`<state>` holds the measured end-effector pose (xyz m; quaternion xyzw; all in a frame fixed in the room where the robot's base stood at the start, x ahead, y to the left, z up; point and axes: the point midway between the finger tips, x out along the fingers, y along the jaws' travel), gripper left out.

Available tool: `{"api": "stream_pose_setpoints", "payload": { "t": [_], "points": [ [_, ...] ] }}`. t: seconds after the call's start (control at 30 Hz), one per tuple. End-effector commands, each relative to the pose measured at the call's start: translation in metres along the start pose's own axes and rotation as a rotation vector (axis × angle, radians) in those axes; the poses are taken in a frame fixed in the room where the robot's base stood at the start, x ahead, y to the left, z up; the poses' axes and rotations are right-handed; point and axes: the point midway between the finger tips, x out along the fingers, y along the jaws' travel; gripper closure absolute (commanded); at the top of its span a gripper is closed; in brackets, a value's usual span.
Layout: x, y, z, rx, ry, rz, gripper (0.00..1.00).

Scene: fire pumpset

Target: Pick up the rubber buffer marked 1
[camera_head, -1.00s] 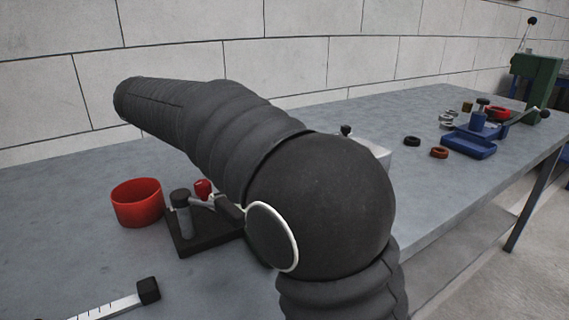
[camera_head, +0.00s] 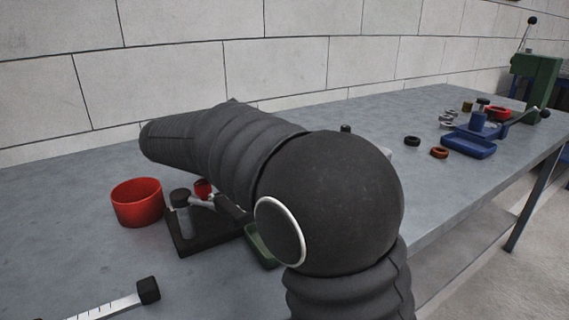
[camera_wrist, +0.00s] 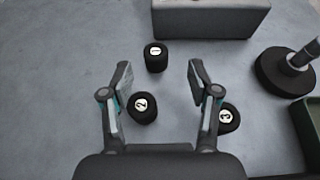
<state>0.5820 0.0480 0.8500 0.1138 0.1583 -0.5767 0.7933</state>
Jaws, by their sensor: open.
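In the wrist view, the rubber buffer marked 1 (camera_wrist: 155,58) is a short black cylinder with a white numbered top, standing on the grey bench. My gripper (camera_wrist: 158,78) is open, with its fingertips to the left and right and a little below buffer 1 in the picture. Nothing is held. The buffer marked 2 (camera_wrist: 143,107) shows between the fingers, close to the left one. The buffer marked 3 (camera_wrist: 229,118) is just right of the right finger and partly hidden by it. In the head view my arm hides the gripper and the buffers.
A grey block (camera_wrist: 210,18) stands beyond buffer 1. A dark round base with a post (camera_wrist: 284,75) is at right, near a green tray (camera_wrist: 311,120).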

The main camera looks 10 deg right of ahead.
Motion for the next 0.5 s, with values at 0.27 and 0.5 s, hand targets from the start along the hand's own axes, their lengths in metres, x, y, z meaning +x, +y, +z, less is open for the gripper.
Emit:
{"api": "stream_pose_setpoints", "payload": {
  "t": [0.27, 0.5],
  "points": [
    [0.023, 0.003, 0.0, 0.001, 0.0, -0.002, 0.39],
    [0.052, 0.005, 0.0, 0.002, 0.0, -0.001, 0.39]
  ]
}}
